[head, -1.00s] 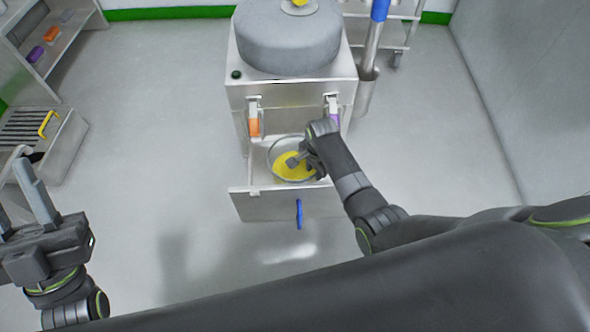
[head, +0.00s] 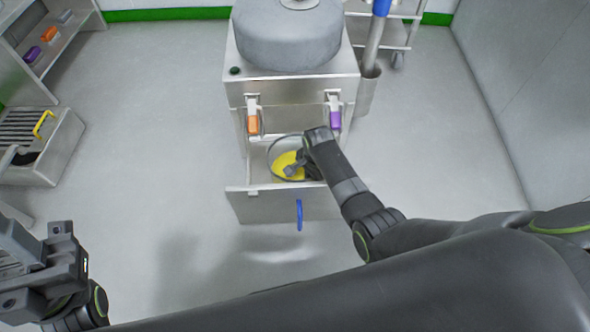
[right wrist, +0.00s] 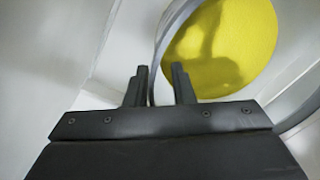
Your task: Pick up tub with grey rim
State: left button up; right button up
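The tub with a grey rim (head: 270,152) sits in the open drawer and has a yellow bottom or contents. My right gripper (head: 296,168) reaches down into it at its right side. In the right wrist view, the tub's rim (right wrist: 164,35) runs down between the two fingers of my right gripper (right wrist: 160,85). Those fingers stand apart, with a gap beside the rim. My left gripper (head: 35,245) is open and empty at the lower left, far from the tub.
The drawer front (head: 275,207) carries a blue handle (head: 299,214). Above it, the steel cabinet has an orange handle (head: 252,123) and a purple handle (head: 335,121). A slatted steel bin (head: 50,150) stands at left. The floor between is clear.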

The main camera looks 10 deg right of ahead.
grip_shut()
jog(key=shift+r, duration=0.15)
